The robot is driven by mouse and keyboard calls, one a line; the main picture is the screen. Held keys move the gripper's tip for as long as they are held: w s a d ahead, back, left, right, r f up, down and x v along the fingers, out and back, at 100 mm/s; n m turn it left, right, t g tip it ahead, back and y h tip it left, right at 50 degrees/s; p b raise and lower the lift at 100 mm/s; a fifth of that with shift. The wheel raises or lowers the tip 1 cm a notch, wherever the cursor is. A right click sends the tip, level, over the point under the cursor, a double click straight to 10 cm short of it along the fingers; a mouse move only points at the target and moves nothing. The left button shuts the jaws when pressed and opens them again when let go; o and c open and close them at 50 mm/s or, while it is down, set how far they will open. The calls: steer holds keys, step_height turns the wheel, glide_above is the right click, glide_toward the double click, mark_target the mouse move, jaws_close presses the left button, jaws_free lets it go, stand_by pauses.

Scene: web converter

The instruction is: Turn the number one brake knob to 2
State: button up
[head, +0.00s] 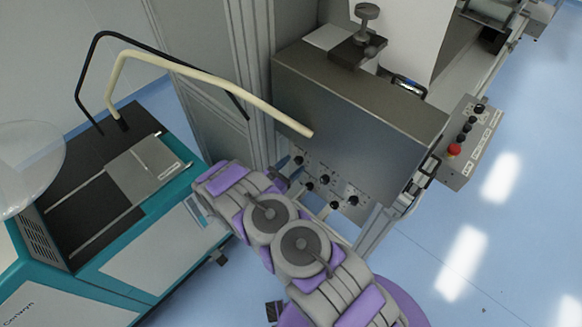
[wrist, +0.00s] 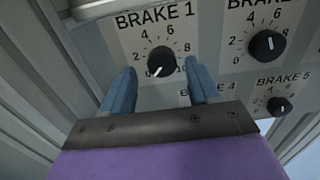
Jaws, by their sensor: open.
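The number one brake knob (wrist: 161,59) is a round black knob under the "BRAKE 1" label in the wrist view. Its white pointer line points down and slightly left, below the 2 mark, near the low end of the scale. My gripper (wrist: 160,67) is open, with one blue finger on the left and one on the right of the knob in the picture. I cannot tell whether either finger touches it. In the head view my gripper (head: 289,167) is at the upper left of the knob panel (head: 339,187), and my arm covers part of the panel.
The Brake 2 knob (wrist: 267,45) is to the right and the Brake 5 knob (wrist: 279,105) to the lower right. The Brake 4 label is partly hidden by my gripper. A cream bent bar (head: 210,77) and a teal machine (head: 150,255) stand left; blue floor (head: 500,230) is open at right.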

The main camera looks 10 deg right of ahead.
steer(key=shift+d, duration=0.1)
steer(key=shift+d, duration=0.2)
steer(key=c, duration=1)
steer(key=shift+c, duration=0.2)
